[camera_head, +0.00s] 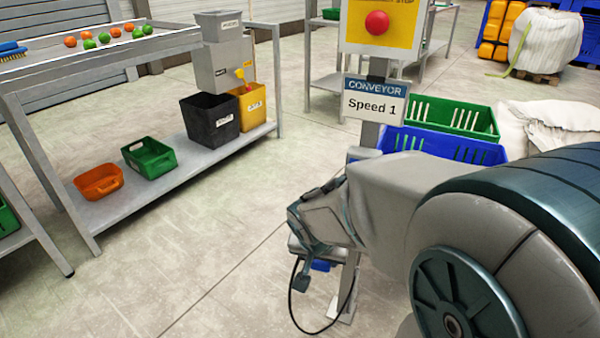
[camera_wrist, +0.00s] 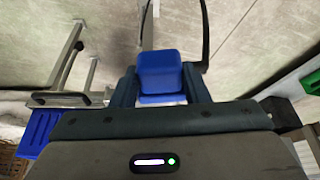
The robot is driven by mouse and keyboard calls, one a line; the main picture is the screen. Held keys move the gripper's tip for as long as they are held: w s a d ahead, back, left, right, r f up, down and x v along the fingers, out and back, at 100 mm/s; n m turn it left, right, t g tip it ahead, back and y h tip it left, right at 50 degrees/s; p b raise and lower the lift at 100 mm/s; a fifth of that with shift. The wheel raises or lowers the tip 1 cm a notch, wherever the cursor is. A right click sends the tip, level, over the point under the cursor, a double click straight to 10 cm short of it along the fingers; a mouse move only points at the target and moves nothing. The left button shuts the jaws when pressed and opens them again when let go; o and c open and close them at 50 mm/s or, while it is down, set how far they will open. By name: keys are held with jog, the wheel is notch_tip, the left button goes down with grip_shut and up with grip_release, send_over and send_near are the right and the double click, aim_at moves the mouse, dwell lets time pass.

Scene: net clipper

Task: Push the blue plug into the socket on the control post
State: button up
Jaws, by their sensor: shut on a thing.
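The blue plug (camera_wrist: 160,72) is between the two fingers of my gripper (camera_wrist: 160,84) in the wrist view, and the gripper is shut on it. In the head view only a small part of the blue plug (camera_head: 321,265) shows under my gripper (camera_head: 312,270). A black cable (camera_head: 291,305) hangs in a loop below the gripper. The control post (camera_head: 367,135) stands behind my arm, with its foot on the floor. I cannot make out the socket; my arm covers the middle of the post. Whether the plug touches the socket cannot be told.
The post carries a yellow stop box (camera_head: 380,42) with a red button and a "Speed 1" sign (camera_head: 374,101). Green (camera_head: 480,120) and blue (camera_head: 440,143) crates stand behind my arm. A metal table (camera_head: 110,52) with bins is at left. The floor between is clear.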

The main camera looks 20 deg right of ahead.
jog(key=w+a+f+n+t+y, duration=0.1)
jog(key=w+f+n, duration=0.5)
jog(key=w, duration=0.7)
jog(key=shift+w+a+f+y, duration=0.2)
jog(key=shift+w+a+y, duration=0.15)
jog(key=shift+a+y, duration=0.35)
jog(key=shift+s+a, duration=0.1)
